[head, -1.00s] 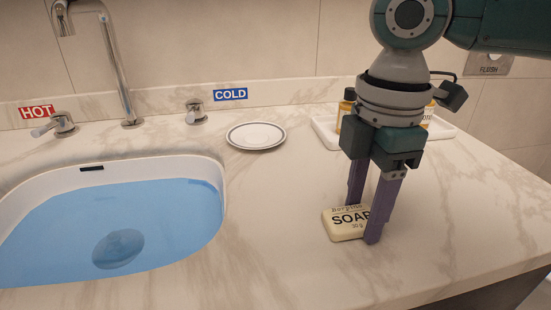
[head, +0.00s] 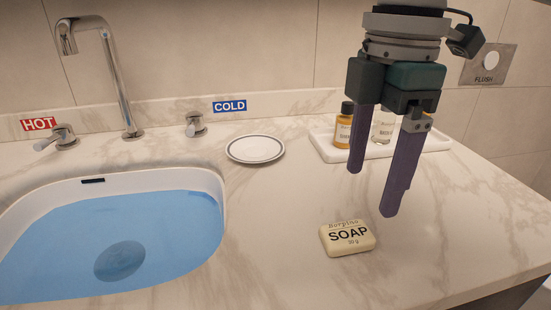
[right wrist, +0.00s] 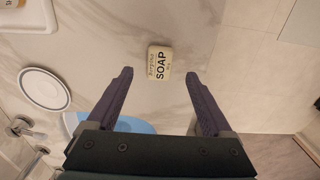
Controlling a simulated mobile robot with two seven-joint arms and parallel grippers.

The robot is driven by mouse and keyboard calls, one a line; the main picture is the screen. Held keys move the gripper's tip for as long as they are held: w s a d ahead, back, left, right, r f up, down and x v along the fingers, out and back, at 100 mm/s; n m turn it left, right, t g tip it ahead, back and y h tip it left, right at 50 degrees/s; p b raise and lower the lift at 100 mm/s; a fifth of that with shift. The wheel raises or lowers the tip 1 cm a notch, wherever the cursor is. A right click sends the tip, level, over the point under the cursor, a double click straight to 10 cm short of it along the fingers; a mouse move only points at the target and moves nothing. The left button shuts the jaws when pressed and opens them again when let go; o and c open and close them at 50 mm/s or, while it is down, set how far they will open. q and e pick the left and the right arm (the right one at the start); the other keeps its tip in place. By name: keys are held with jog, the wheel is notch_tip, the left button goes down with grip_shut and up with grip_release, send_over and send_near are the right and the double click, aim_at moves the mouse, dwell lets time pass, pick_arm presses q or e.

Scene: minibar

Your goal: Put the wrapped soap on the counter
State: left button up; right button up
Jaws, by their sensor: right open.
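The wrapped soap (head: 348,238) is a cream bar with dark "SOAP" lettering. It lies flat on the marble counter (head: 290,215), to the right of the sink. My right gripper (head: 372,192) is open and empty, raised above the counter and apart from the soap. In the right wrist view the soap (right wrist: 159,62) lies beyond and between the two spread fingertips (right wrist: 160,73). My left gripper is not in view.
The sink (head: 213,185) holds blue water at the left. A round white dish (head: 255,149) stands behind, near the cold tap (head: 196,125). A white tray (head: 437,141) with small bottles (head: 343,127) stands at the back right. Counter around the soap is clear.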

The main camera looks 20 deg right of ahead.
notch_tip(320, 180, up, 4)
jog(key=shift+r+p, duration=0.15)
jog(key=shift+p, duration=0.15)
dwell(0.3)
jog(key=s+a+m+t+y+p, duration=0.3)
jog(key=s+a+m+p, duration=0.3)
jog(key=a+p, duration=0.6)
jog(key=s+d+r+m+h+p, duration=0.35)
jog(key=s+d+m+p, duration=0.3)
jog(key=s, duration=0.35)
notch_tip(320, 180, up, 38)
jog(key=p, duration=3.6)
jog(key=shift+d+m+t+y, duration=0.25)
jog(key=shift+m+t+y, duration=0.1)
jog(key=shift+m, duration=0.1)
